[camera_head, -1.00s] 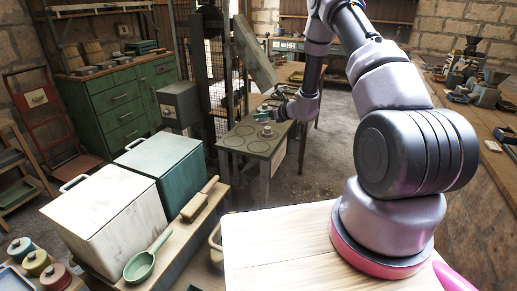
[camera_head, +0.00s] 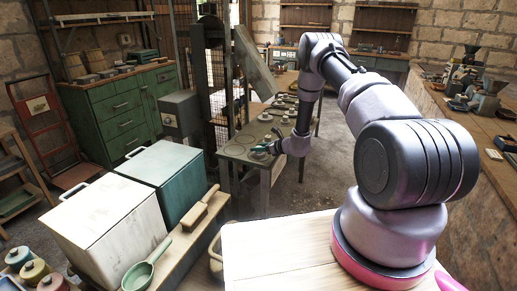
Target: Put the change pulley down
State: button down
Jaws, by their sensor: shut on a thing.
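My gripper (camera_head: 266,149) is small and far off, at the end of my arm over the front right part of a grey-green table (camera_head: 236,165). It is shut on the change pulley (camera_head: 258,154), a small pale thing low at its jaws. The pulley is close above or on the tabletop; I cannot tell which. Round outlines (camera_head: 233,150) mark the tabletop to its left. A pale round piece (camera_head: 265,117) sits farther back on the table.
Several small parts (camera_head: 284,104) lie on surfaces beyond the table. A belt-drive frame with mesh (camera_head: 213,75) stands behind it. A white box (camera_head: 105,222), a green box (camera_head: 168,175) and a green scoop (camera_head: 143,268) are at front left. Floor right of the table is clear.

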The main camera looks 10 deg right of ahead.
jog(key=shift+c, duration=2.2)
grip_release()
jog(key=shift+f, duration=0.1)
